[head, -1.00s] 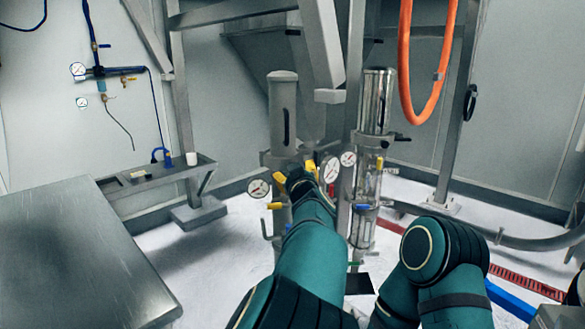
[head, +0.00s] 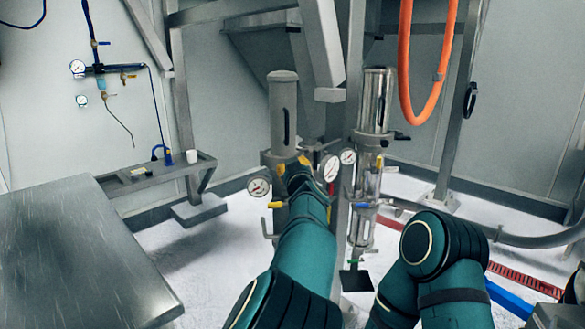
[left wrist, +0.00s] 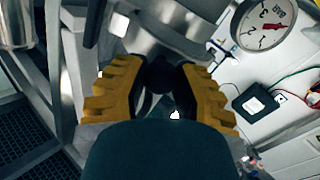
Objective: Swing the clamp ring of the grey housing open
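The grey housing (head: 283,108) is an upright cylinder with a dark slot, left of the polished steel one in the head view. Its clamp ring is mostly hidden behind my left arm, and I cannot tell how far it stands open. My left gripper (head: 293,166) is at the foot of the grey cylinder. In the left wrist view its yellow fingers (left wrist: 160,88) are apart, on either side of a dark round knob (left wrist: 160,74). Gaps seem to show beside the knob, so contact is not clear. My right gripper is outside both views.
Pressure gauges (head: 259,187) and (head: 331,168) sit close on both sides of my left gripper. The polished steel cylinder (head: 375,100) stands to the right, near an orange hose (head: 406,70). A metal table (head: 75,250) fills the lower left. White floor lies between.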

